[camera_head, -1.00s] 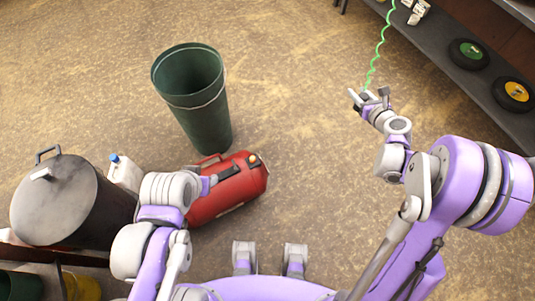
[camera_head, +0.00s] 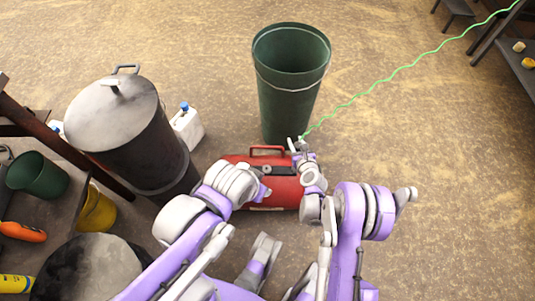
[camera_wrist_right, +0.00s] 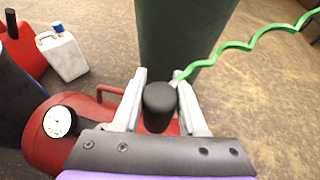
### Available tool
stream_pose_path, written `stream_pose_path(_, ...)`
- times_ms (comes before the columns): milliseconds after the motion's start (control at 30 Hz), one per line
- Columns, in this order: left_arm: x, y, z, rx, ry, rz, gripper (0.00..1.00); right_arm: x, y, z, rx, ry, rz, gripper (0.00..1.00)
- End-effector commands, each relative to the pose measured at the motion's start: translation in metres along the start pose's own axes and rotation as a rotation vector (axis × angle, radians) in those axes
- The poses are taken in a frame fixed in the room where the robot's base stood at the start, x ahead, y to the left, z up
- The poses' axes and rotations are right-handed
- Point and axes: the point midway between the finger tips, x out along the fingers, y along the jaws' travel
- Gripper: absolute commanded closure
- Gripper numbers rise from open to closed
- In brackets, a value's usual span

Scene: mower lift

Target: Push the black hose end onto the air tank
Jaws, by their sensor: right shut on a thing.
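The air tank (camera_head: 262,165) is a red cylinder with a handle, lying on the floor below the green bin. It also shows in the right wrist view (camera_wrist_right: 92,108), with a white round gauge at its left. My right gripper (camera_head: 298,145) is at the tank's far right side in the head view. In the right wrist view it (camera_wrist_right: 163,100) is shut on the black hose end (camera_wrist_right: 160,98), in front of or above the red tank; contact cannot be told. The green coiled hose (camera_wrist_right: 240,45) runs off to the upper right. My left gripper (camera_head: 264,190) is over the tank, its fingers unclear.
A tall green bin (camera_head: 288,95) stands just behind the tank. A large grey lidded drum (camera_head: 125,130) and a white jug (camera_head: 187,127) stand to the left. Floor to the right is open.

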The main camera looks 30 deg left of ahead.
Motion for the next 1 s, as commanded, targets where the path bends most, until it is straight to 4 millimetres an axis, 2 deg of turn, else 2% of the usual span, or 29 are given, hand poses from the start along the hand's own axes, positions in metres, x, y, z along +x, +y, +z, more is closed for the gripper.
stream_pose_path(33,0.012,0.0,0.004,0.0,-0.004,0.0,0.5,0.014,0.026,-0.016,-0.009,0.0,0.026,1.0)
stream_pose_path(100,0.02,0.0,0.006,0.0,-0.007,0.0,0.5,0.025,0.053,-0.029,-0.019,0.0,0.049,1.0)
stream_pose_path(200,0.029,0.0,0.009,0.0,-0.01,0.0,0.5,0.036,0.086,-0.043,-0.032,0.0,0.077,1.0)
stream_pose_path(333,0.035,0.0,0.01,0.0,-0.012,0.0,0.5,0.043,0.11,-0.052,-0.04,0.0,0.098,1.0)
stream_pose_path(467,0.037,0.0,0.011,0.0,-0.012,0.0,0.5,0.045,0.119,-0.057,-0.044,0.0,0.105,1.0)
stream_pose_path(667,0.043,0.0,0.012,0.0,-0.014,0.0,0.5,0.049,0.119,-0.066,-0.043,0.0,0.105,1.0)
stream_pose_path(1000,0.066,0.0,0.018,0.0,-0.02,0.0,0.5,0.062,0.118,-0.098,-0.043,0.001,0.105,1.0)
